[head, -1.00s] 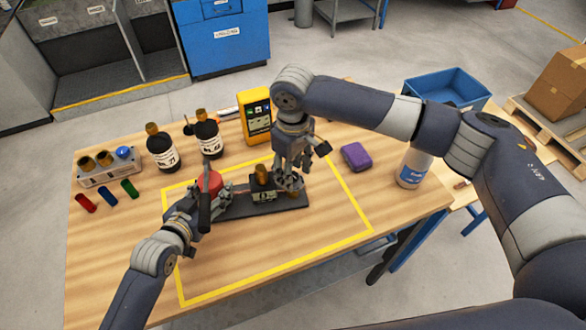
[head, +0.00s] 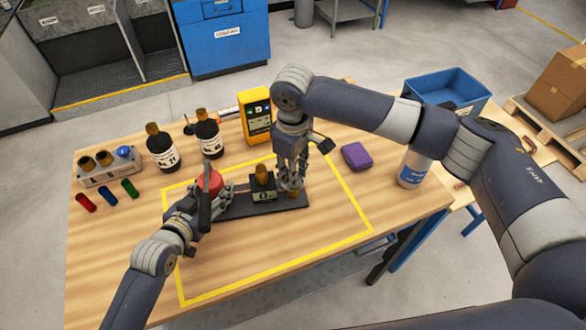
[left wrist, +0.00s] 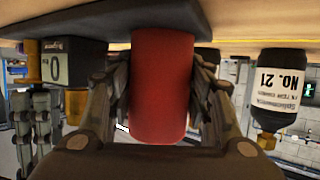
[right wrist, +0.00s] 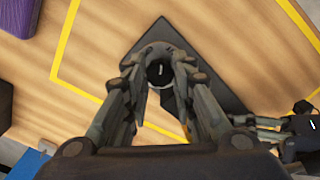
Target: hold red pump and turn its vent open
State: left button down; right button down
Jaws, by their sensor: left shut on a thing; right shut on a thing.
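The red pump has a red cylinder (head: 209,183) at the left end of a dark base plate (head: 295,202), with a small dark box and brass cap (head: 262,177) in the middle. My left gripper (head: 217,193) is shut on the red cylinder, which fills the space between its fingers in the left wrist view (left wrist: 162,85). My right gripper (head: 291,185) points down, shut around the vent knob at the plate's right end. In the right wrist view the knob (right wrist: 160,71) is dark and round with a short pale mark, between the fingers; its sides are partly hidden.
Two dark bottles (head: 162,150) (head: 208,136) and a yellow device (head: 256,120) stand behind the pump. A purple case (head: 356,156) and a white bottle (head: 413,166) are to the right. The front of the yellow-taped area (head: 270,280) is clear.

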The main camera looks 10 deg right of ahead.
jog(key=shift+w+d+n, duration=0.1)
jog(key=shift+n, duration=2)
jog(key=c, duration=1.3)
grip_release()
notch_tip(320, 180, up, 12)
jog(key=shift+r, duration=0.1)
